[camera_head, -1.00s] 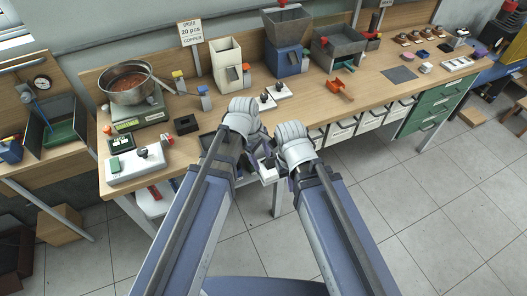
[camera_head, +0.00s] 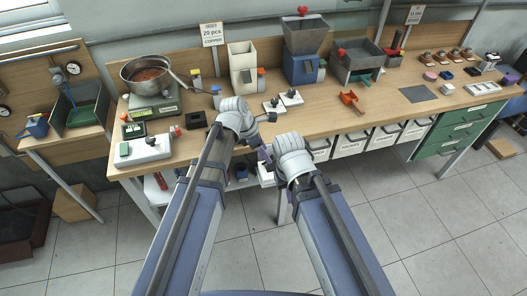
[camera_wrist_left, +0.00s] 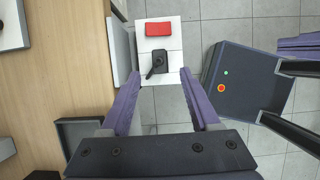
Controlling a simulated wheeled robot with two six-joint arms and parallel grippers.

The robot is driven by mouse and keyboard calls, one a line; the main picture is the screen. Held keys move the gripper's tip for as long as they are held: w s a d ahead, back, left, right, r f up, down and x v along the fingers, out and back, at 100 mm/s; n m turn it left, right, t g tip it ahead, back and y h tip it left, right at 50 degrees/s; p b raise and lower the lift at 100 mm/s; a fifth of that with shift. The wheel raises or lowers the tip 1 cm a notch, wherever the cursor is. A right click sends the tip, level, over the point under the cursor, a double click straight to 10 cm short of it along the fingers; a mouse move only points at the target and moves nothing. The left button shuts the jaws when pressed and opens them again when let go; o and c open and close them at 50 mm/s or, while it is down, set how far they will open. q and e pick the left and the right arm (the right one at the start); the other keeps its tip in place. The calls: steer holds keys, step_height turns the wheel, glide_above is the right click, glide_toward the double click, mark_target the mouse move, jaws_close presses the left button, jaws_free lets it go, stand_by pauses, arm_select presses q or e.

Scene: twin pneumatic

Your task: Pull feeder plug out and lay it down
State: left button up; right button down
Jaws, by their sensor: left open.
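My left gripper (camera_head: 252,141) is at the bench's front edge, partly hidden behind its wrist in the head view. In the left wrist view its purple fingers (camera_wrist_left: 160,75) are spread apart and empty. Ahead of and between them is a white panel (camera_wrist_left: 172,80) beside the bench edge. It carries a red block (camera_wrist_left: 158,29) and a small black plug-like part (camera_wrist_left: 157,62) with a short stem. I cannot tell whether this is the feeder plug; the fingers do not touch it. My right gripper (camera_head: 267,157) is close by on the right; its fingertips are unclear.
The wooden bench (camera_head: 330,125) holds a hopper feeder (camera_head: 304,66), a beige bin (camera_head: 241,72), and two white plates with black knobs (camera_head: 272,107). A scale with a copper-filled pot (camera_head: 152,75) and a white control box (camera_head: 145,152) stand left. White drawers (camera_head: 350,146) line the front.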

mark_target(272, 159)
arm_select(q)
steer(key=b+x, duration=0.6)
steer(key=x, duration=0.1)
steer(key=shift+d+f, duration=0.1)
steer(key=shift+f, duration=0.1)
jaws_close()
stand_by(0.4)
stand_by(0.5)
steer(key=shift+r+p, duration=1.95)
steer(key=shift+r, duration=0.2)
stand_by(0.7)
steer(key=shift+r+p, duration=1.9)
